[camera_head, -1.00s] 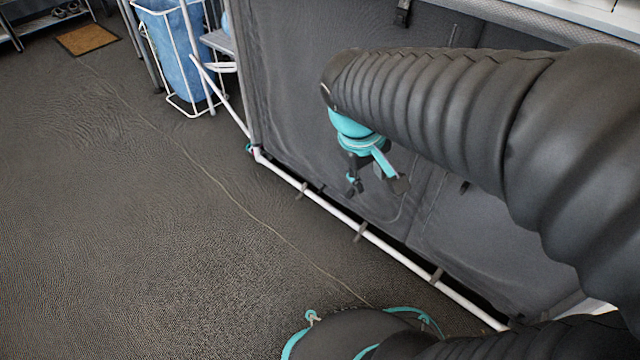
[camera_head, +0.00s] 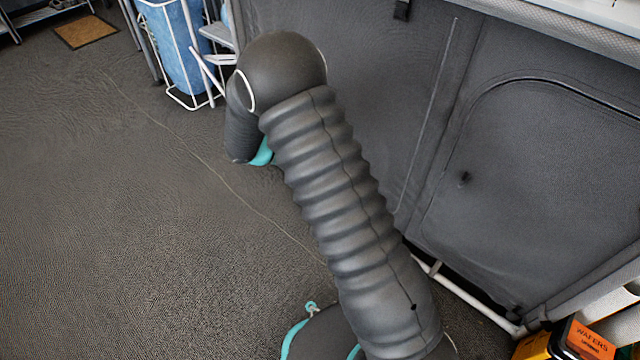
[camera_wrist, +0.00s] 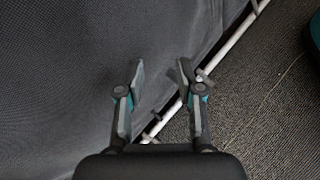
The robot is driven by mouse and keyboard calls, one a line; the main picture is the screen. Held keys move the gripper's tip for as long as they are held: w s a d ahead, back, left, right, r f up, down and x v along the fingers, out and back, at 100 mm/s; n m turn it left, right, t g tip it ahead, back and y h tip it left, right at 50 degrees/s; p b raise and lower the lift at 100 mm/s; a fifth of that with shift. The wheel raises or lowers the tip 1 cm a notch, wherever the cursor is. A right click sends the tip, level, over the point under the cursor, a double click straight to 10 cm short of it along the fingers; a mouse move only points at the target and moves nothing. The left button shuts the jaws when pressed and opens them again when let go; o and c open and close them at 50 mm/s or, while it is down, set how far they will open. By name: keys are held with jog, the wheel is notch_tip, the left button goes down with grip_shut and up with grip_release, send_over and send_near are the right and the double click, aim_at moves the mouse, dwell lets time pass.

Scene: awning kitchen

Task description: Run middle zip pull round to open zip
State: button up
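The grey fabric unit front (camera_head: 370,85) has zip lines in the head view. An arched zip (camera_head: 490,100) runs around the right panel, and a straight seam or zip (camera_head: 432,110) stands left of it. A small dark tab (camera_head: 465,178) hangs inside the arch; I cannot tell for sure that it is the middle zip pull. My gripper (camera_wrist: 162,78) is open and empty in the wrist view, with its fingers wide apart. The grey fabric (camera_wrist: 70,70) lies beyond and left of it. In the head view my arm hides the gripper.
A white pole (camera_head: 460,298) runs along the unit's bottom; it also crosses the wrist view (camera_wrist: 235,38). A blue bag in a white frame (camera_head: 175,45) stands at the upper left. An orange wafers box (camera_head: 588,342) is at the lower right.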

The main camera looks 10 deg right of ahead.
jog(key=w+a+f+n+t, duration=0.1)
jog(key=a+f+n+t, duration=0.2)
jog(key=f, duration=0.5)
jog(key=w+a+f+n+t+h, duration=0.1)
jog(key=a+f+n+t, duration=0.2)
jog(key=f, duration=0.6)
jog(key=w+a+f+n+t, duration=0.1)
jog(key=a+f+n+t, duration=0.2)
jog(key=f+n, duration=0.2)
jog(key=shift+w+a+f+h, duration=0.1)
jog(key=shift+w+f+h, duration=0.1)
jog(key=shift+f, duration=0.65)
jog(key=shift+w+a+f+h, duration=0.1)
jog(key=shift+w+f+h, duration=0.1)
jog(key=shift+f, duration=0.6)
jog(key=x, duration=1.3)
jog(key=shift+w+d+r, duration=0.1)
jog(key=shift+w+d, duration=0.05)
jog(key=shift+w, duration=0.2)
grip_shut()
